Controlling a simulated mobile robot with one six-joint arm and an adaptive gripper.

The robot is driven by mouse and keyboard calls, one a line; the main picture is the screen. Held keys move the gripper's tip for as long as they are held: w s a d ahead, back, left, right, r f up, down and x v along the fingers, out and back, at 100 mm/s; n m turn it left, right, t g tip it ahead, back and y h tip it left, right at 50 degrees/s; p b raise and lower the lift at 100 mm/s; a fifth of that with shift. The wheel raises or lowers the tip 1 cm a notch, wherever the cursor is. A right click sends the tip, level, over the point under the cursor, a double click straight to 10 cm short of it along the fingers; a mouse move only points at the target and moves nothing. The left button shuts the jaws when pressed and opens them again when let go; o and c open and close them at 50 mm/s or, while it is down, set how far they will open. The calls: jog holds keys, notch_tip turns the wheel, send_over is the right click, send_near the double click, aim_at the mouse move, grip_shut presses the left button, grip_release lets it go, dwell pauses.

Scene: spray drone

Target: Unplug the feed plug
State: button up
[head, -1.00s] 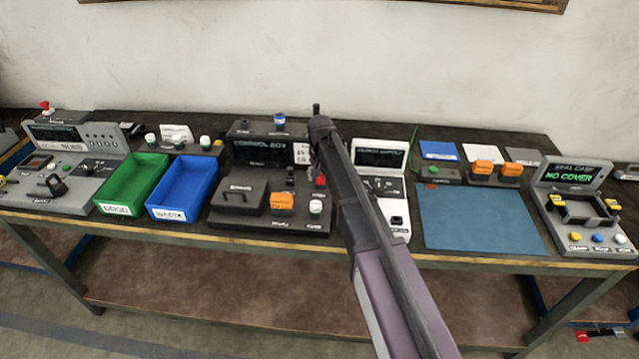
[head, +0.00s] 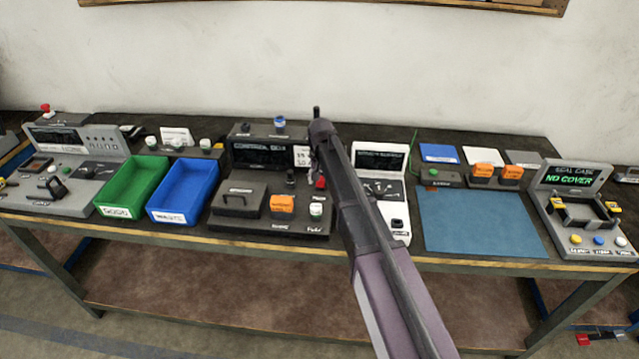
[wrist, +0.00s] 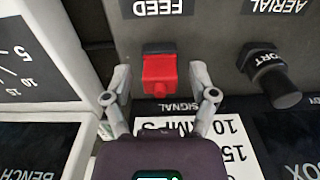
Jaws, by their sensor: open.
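The feed plug is a red block (wrist: 160,75) in a dark socket below the FEED label in the wrist view, where the lettering is upside down. In the head view the red plug (head: 320,182) shows just beside my arm, partly hidden by it. My gripper (wrist: 160,76) is open, with one finger on each side of the red plug. A small gap shows between each finger and the plug. In the head view my arm hides most of the gripper.
A black PORT knob (wrist: 270,75) stands to the right of the plug in the wrist view. In the head view, a grey bench supply (head: 397,222) stands right of the dark control box (head: 222,215). A blue bin (head: 183,190) and green bin (head: 131,187) stand left.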

grip_shut()
jog(key=shift+r, duration=0.15)
dwell(0.4)
jog(key=shift+r+p, duration=0.5)
jog(key=shift+p, duration=0.15)
jog(key=shift+r, duration=0.2)
jog(key=shift+r+p, duration=2.1)
jog(key=shift+p, duration=0.2)
